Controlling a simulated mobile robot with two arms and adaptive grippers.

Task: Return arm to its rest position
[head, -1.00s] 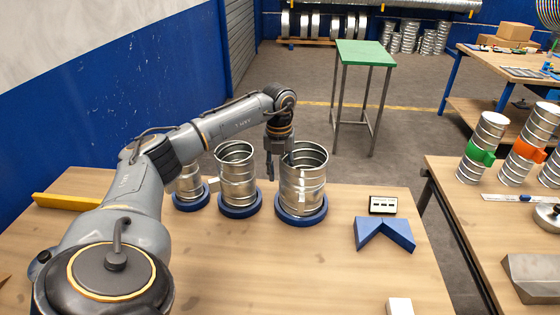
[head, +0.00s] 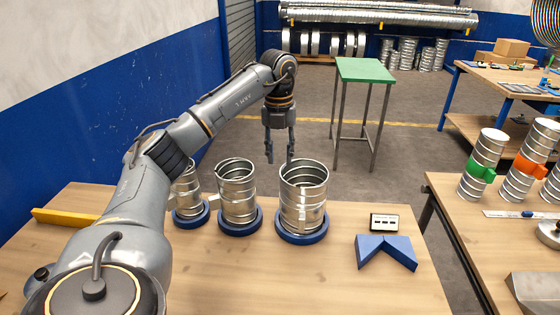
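My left arm reaches in from the left. Its gripper (head: 280,158) points down, behind and above the largest metal duct section (head: 303,190). The two fingers are apart with nothing visible between them, so it is open. The largest duct stands upright on a blue round base (head: 301,236). A medium duct (head: 238,190) and a smaller duct (head: 187,188) stand upright to its left, each on a blue base. My arm partly hides the smallest one. My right gripper is not in view.
A blue V-shaped block (head: 386,252) and a small dark display (head: 384,222) lie right of the ducts. A yellow bar (head: 66,217) lies at left. A green-topped stand (head: 364,71) stands behind. The right table holds ducts with a green (head: 481,171) and an orange clamp (head: 530,168).

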